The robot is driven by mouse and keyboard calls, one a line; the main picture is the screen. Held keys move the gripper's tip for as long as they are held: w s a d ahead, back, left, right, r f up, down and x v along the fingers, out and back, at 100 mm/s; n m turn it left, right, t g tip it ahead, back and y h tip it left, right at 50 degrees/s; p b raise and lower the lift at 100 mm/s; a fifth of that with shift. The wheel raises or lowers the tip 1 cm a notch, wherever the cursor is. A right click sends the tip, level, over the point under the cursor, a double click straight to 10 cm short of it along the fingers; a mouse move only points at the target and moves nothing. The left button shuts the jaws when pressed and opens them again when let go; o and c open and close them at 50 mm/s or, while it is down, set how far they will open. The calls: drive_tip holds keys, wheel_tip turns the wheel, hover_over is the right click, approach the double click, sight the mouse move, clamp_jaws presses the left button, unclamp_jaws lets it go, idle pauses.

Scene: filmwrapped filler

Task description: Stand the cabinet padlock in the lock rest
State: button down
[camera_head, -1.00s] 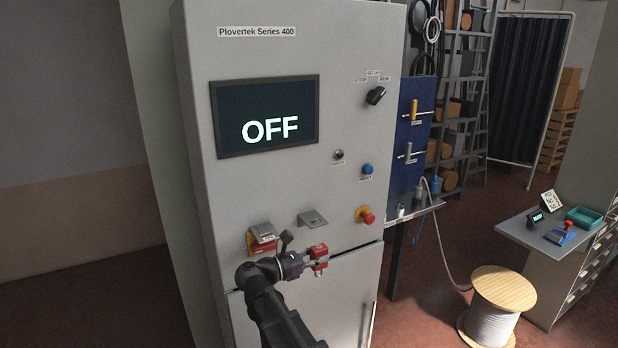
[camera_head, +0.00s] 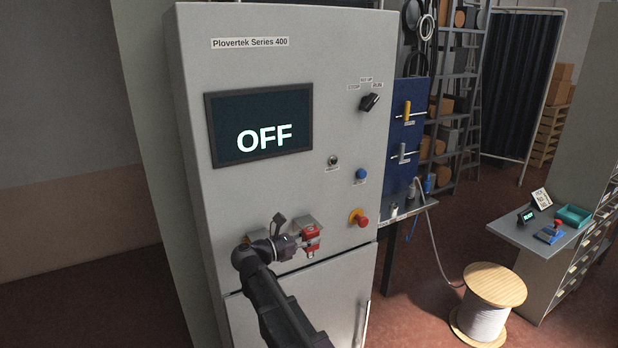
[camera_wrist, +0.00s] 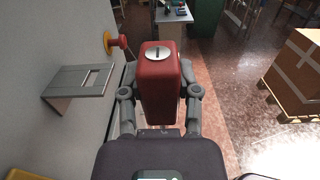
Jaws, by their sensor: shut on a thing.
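The cabinet padlock is a red block with a silver slotted disc on its end. It shows in the head view (camera_head: 311,231) and in the wrist view (camera_wrist: 160,85). My gripper (camera_head: 312,240) is shut on it, one finger on each side in the wrist view (camera_wrist: 160,98). A grey ledge with a rectangular opening, apparently the lock rest (camera_wrist: 66,84), juts from the cabinet front. In the wrist view it is left of the padlock, with a gap between. In the head view the ledge (camera_head: 303,221) is partly hidden behind the padlock and gripper.
The grey cabinet (camera_head: 330,120) has a screen (camera_head: 260,125) reading OFF, a black selector knob (camera_head: 370,101), a blue button (camera_head: 361,175) and a red emergency button (camera_head: 359,218). A second bracket (camera_head: 256,236) is partly hidden behind my gripper. A cable spool (camera_head: 487,305) stands right.

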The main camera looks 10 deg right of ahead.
drive_tip(key=w+r+p, duration=0.3)
drive_tip(key=w+d+r+p, duration=0.1)
drive_tip(key=w+r+p, duration=0.2)
drive_tip(key=w, duration=0.1)
drive_tip(key=w+d+r+p, duration=0.1)
drive_tip(key=w+r+p, duration=0.2)
drive_tip(key=w+r, duration=0.1)
drive_tip(key=shift+f, duration=0.2)
wheel_tip(320, 180, down, 9)
drive_tip(key=b, duration=0.9)
idle(1.1)
drive_tip(key=shift+s+d+f+b, duration=0.1)
drive_tip(key=shift+f+b, duration=0.25)
drive_tip(key=shift+b, duration=0.3)
idle(1.2)
drive_tip(key=shift+c, duration=1.3)
unclamp_jaws()
drive_tip(key=shift+r, duration=0.15)
